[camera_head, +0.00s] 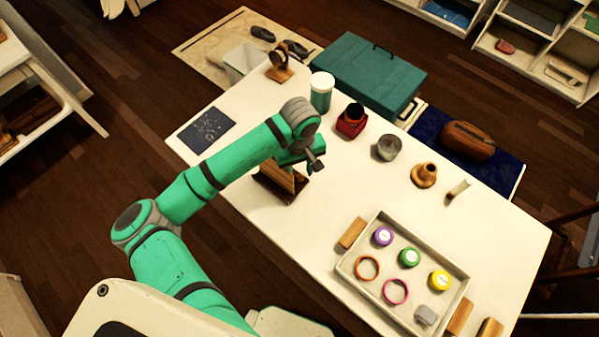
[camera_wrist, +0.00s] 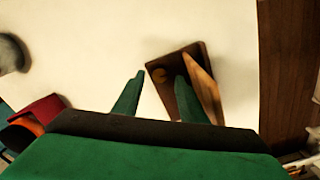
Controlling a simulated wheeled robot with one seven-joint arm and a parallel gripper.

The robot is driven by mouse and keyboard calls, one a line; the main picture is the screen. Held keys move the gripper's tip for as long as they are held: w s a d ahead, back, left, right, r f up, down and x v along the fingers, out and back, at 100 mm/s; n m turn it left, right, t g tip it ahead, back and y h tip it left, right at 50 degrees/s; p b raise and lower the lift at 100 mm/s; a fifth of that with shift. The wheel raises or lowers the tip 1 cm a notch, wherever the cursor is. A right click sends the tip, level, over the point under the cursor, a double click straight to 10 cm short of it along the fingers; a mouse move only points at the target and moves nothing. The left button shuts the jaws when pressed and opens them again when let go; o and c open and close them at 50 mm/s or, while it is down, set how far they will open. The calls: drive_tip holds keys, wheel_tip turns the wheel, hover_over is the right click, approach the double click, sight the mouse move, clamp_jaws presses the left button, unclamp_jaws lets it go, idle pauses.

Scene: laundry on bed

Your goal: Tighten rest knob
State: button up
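A dark brown wooden rest (camera_head: 268,186) with a lighter tilted board (camera_head: 284,178) stands on the white table, partly hidden behind my arm. In the wrist view the rest (camera_wrist: 168,99) and its board (camera_wrist: 203,88) lie beyond my fingers. A small round brown knob (camera_wrist: 158,75) shows on the rest's dark face, between my fingertips in the picture. My gripper (camera_head: 317,164) is above the table beside the rest. In the wrist view my gripper (camera_wrist: 159,77) is open, with nothing held. The right finger overlaps the rest in the picture; I cannot tell whether it touches.
A red inkwell-like pot (camera_head: 351,121), a grey cup (camera_head: 388,147) and a teal-white jar (camera_head: 321,92) stand behind my gripper. A tray (camera_head: 345,268) with several coloured jars and rings is at the front right. The table's middle (camera_head: 345,185) is clear.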

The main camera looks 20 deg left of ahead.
drive_tip(key=shift+f, duration=0.8)
drive_tip(key=shift+w, duration=0.1)
drive_tip(key=shift+c, duration=0.3)
drive_tip(key=shift+d, duration=0.1)
clamp_jaws()
